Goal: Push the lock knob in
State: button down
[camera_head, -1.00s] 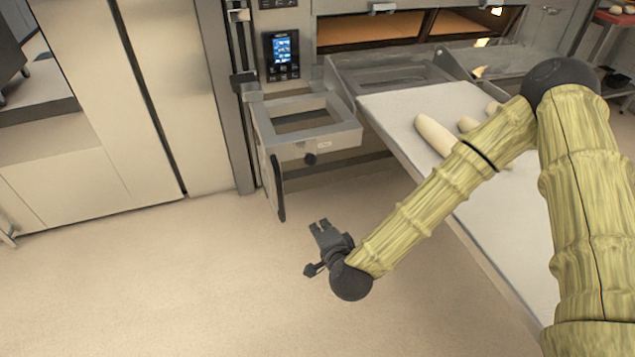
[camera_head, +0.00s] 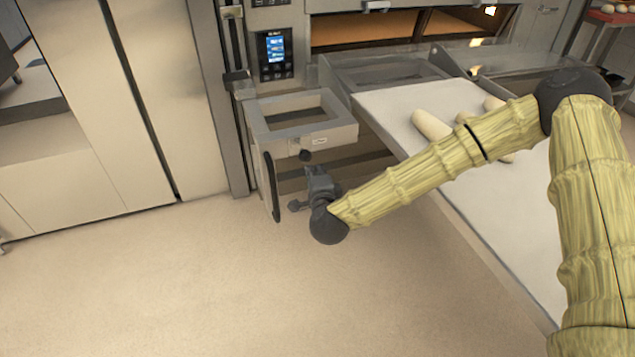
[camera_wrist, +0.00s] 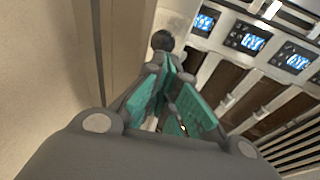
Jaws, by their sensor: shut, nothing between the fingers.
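The lock knob (camera_head: 305,155) is a small dark round knob on the front of the grey metal bracket frame (camera_head: 345,133) below the oven's control panel. In the wrist view the dark knob (camera_wrist: 162,40) shows just beyond the fingertips. My gripper (camera_head: 313,172) is right below and in front of the knob in the head view, with its tips pointing up toward it. In the wrist view the fingers of my gripper (camera_wrist: 168,68) with teal pads are closed and hold nothing. I cannot tell whether the tips touch the knob.
A dark upright handle (camera_head: 271,188) stands just left of my gripper. A white loader board (camera_head: 385,105) with several pale dough pieces (camera_head: 431,125) extends on the right, beneath my arm. A lit control display (camera_head: 276,55) is above. The floor in front is clear.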

aim_at(311, 157)
jog(key=shift+b+x, duration=0.3)
jog(key=shift+x, duration=2.35)
jog(key=shift+d, duration=0.1)
